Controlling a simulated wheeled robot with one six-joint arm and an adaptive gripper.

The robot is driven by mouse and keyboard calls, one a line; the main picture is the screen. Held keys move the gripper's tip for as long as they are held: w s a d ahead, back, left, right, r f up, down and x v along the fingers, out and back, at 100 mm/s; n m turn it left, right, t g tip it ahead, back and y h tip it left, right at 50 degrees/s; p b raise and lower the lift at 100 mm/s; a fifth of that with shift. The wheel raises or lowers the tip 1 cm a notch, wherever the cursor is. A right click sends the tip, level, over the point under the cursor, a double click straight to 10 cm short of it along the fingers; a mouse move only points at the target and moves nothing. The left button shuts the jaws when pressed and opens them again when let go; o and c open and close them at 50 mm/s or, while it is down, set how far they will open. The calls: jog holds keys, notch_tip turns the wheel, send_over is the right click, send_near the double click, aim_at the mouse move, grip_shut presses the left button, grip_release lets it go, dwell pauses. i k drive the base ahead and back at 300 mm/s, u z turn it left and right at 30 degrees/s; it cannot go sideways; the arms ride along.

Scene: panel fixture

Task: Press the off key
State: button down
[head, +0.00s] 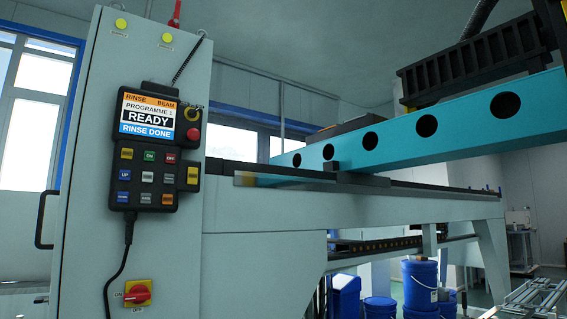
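The off key (170,158) is a small red key with white lettering on a black control pendant (183,207). It is at the right end of the top key row, beside the green ON key (149,156). The pendant hangs on the front of a grey cabinet, left of centre in the head view. Its screen (147,116) reads RINSE BEAM, PROGRAMME 1, READY, RINSE DONE. Nothing covers the off key. My gripper is not in view.
A red emergency button (193,134) and several other keys surround it. A red rotary switch (138,293) on yellow, with ON and OFF labels, sits lower on the cabinet (85,230). A teal beam (450,115) spans the right. Blue buckets (420,285) stand below.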

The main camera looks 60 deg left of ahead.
aim_at(169, 158)
jog(key=u, duration=2.8)
